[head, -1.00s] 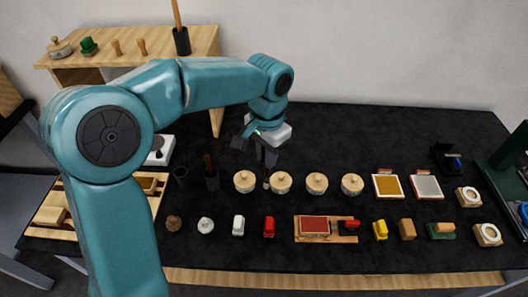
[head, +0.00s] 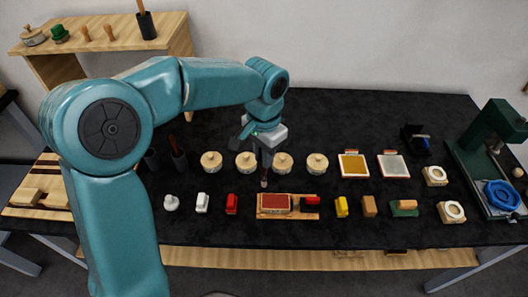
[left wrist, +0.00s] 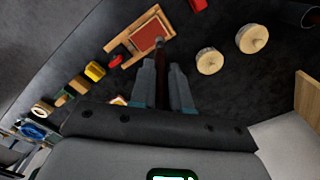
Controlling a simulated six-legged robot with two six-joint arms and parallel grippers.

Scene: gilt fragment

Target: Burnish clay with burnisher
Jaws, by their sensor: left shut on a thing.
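My left gripper (head: 265,158) points down, shut on a slim dark red-brown burnisher (head: 264,180). The burnisher hangs upright, its lower end just behind the wooden board (head: 290,215) that carries a red clay slab (head: 276,203). In the left wrist view, the burnisher (left wrist: 160,72) stands between the two fingers (left wrist: 162,88), and its far end shows close to the edge of the board. The red clay (left wrist: 147,38) lies just beyond it. I cannot tell whether the tip touches anything. My right gripper is not in view.
Lidded round jars (head: 283,163) stand in a row behind the board, on both sides of the gripper. A red block (head: 311,203) sits on the board's right end.

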